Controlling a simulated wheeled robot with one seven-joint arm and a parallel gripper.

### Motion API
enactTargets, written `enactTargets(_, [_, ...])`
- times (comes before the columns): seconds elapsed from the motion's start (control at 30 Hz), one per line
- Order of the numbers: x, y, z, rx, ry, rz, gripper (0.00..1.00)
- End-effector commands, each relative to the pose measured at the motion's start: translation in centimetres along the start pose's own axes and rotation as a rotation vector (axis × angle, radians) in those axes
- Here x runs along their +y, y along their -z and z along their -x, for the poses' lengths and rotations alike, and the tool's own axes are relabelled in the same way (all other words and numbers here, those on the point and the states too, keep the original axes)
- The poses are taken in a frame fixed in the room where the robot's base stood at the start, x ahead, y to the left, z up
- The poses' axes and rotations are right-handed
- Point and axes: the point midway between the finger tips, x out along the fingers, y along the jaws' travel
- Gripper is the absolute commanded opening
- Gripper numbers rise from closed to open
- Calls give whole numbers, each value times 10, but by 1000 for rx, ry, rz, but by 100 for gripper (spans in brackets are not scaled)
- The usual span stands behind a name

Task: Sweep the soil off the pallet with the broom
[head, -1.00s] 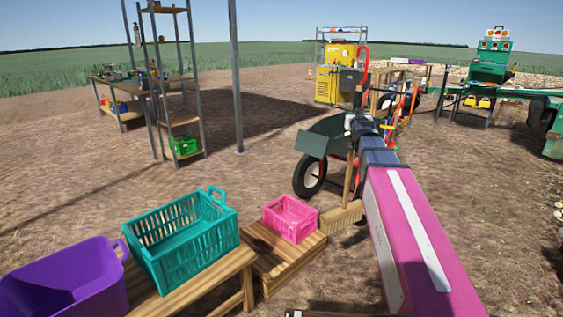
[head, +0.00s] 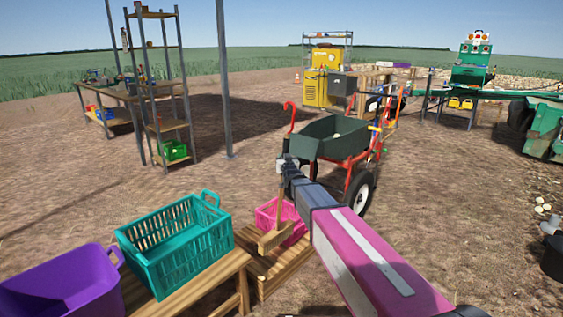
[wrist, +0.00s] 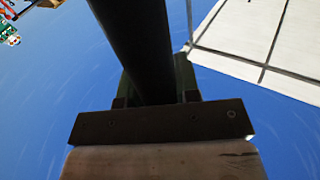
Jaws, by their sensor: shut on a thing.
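My gripper (head: 287,165) is small in the head view, at the far end of my pink and grey arm. It is shut on the broom, whose handle (head: 281,205) hangs nearly upright below it. The broom head (head: 277,238) is over the wooden pallet (head: 250,241), in front of the pink crate; whether it touches the boards I cannot tell. The pallet is low and slatted, and my arm covers part of its right side. No soil can be made out on it. The wrist view is filled by a close dark tube, a dark bar and a pale wooden piece.
A pink crate (head: 268,222) is on the pallet's back part. A teal crate (head: 175,245) and purple tub (head: 60,285) stand on a wooden bench at left. A green wheelbarrow (head: 325,138) is behind my arm. The ground at right is mostly open.

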Motion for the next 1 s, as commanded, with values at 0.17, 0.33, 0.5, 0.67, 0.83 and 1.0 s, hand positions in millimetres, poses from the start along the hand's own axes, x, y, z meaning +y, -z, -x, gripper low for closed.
enactTargets(0.17, [-10,-13,-2,5,11,-4,0])
enactTargets(0.33, [-10,-24,-1,5,12,-4,0])
enactTargets(0.5, [-8,-45,1,3,12,-4,0])
enactTargets(0.67, [-6,-65,3,4,12,-4,0])
enactTargets(0.83, [-5,-85,5,4,12,-4,0])
enactTargets(1.0, [-4,-101,6,5,12,-4,0])
